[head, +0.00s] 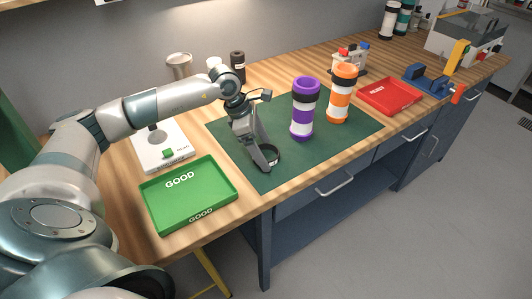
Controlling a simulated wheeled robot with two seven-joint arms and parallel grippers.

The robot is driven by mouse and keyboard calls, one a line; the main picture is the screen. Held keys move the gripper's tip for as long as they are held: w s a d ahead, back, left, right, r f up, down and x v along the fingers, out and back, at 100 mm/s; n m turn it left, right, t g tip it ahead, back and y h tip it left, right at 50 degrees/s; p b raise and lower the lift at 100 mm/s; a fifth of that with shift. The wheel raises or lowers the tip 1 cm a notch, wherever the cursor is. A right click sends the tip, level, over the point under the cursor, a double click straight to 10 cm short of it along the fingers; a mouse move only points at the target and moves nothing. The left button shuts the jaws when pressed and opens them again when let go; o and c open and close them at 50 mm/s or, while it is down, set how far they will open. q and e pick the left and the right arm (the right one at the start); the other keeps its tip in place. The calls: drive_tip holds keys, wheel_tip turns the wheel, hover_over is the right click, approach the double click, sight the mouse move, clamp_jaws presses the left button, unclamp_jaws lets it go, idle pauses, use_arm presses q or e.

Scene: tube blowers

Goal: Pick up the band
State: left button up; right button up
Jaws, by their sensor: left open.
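A dark round band (272,150) lies on the green mat (222,127) near the mat's front edge. My left gripper (263,162) reaches down over it with its jaws open. The fingers are right at the band and partly cover it; I cannot tell whether they touch it. A purple and white tube (302,115) with black bands stands upright on the mat, to the right of the gripper. An orange and white tube (341,101) with a black band stands upright beside it. My right gripper is not in view.
A green tray (188,197) marked GOOD lies left of the mat, with a white scale-like device (165,152) behind it. A red tray (389,96) and a blue vise-like tool (428,80) lie to the right. Cups stand behind the arm. The mat's front middle is clear.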

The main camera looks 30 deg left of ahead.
use_arm(q)
drive_tip(key=shift+c, duration=0.4)
drive_tip(key=c, duration=1.1)
drive_tip(key=shift+r, duration=0.1)
drive_tip(key=shift+r+b, duration=0.35)
drive_tip(key=shift+r, duration=0.1)
wheel_tip(320, 180, up, 3)
drive_tip(key=shift+f+b, duration=0.1)
drive_tip(key=shift+b, duration=0.55)
drive_tip(key=shift+s+d+r+b, duration=0.55)
drive_tip(key=shift+d+r, duration=0.65)
drive_tip(key=shift+d, duration=0.7)
drive_tip(key=shift+s+d+r+b, duration=0.5)
drive_tip(key=shift+d+r, duration=0.65)
drive_tip(key=shift+d, duration=0.7)
drive_tip(key=shift+s+d+r+b, duration=0.5)
drive_tip(key=shift+d+r, duration=0.7)
drive_tip(key=shift+d, duration=0.7)
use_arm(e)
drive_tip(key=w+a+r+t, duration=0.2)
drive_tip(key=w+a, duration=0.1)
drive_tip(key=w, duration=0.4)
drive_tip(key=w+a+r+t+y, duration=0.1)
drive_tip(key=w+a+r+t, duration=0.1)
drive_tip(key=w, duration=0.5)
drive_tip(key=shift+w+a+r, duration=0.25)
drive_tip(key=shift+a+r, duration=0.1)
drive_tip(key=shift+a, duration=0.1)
